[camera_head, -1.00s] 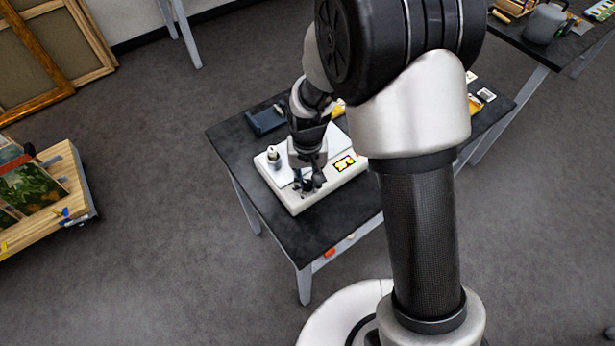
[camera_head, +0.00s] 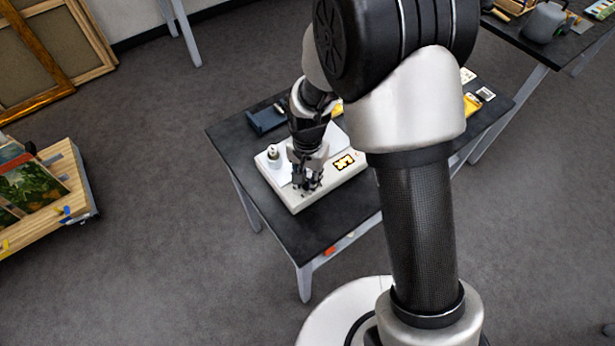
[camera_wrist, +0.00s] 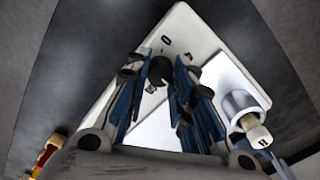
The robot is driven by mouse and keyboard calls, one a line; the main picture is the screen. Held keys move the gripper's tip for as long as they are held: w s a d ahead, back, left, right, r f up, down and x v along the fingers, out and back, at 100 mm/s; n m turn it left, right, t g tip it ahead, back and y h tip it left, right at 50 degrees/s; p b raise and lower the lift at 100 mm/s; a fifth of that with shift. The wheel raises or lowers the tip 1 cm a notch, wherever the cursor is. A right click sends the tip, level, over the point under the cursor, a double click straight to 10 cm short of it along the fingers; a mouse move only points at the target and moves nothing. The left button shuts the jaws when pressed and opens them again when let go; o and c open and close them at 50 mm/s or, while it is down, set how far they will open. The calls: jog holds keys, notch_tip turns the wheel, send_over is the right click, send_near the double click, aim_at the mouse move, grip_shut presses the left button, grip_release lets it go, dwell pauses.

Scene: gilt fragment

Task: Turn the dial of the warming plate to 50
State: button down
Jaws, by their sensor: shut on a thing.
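The warming plate (camera_head: 330,187) is a cream-white box on the dark table. It also shows in the wrist view (camera_wrist: 184,24), with small dark marks on its panel. Its dial (camera_wrist: 160,70) is a dark round knob, mostly covered by my fingers. My gripper (camera_wrist: 158,74) points down onto the panel and is shut on the dial; in the head view my gripper (camera_head: 307,186) hides the dial. The dial's pointer and setting are hidden.
A small light pot (camera_head: 274,158) with something upright in it stands on the plate's left end. A dark blue tray (camera_head: 266,119) lies behind the plate. The dark table (camera_head: 325,228) is bare in front. A wooden cart (camera_head: 66,185) stands apart at left.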

jog(key=shift+w, duration=0.1)
jog(key=c, duration=1.3)
grip_release()
jog(key=shift+c, duration=0.2)
jog(key=shift+r, duration=0.15)
notch_tip(320, 180, up, 12)
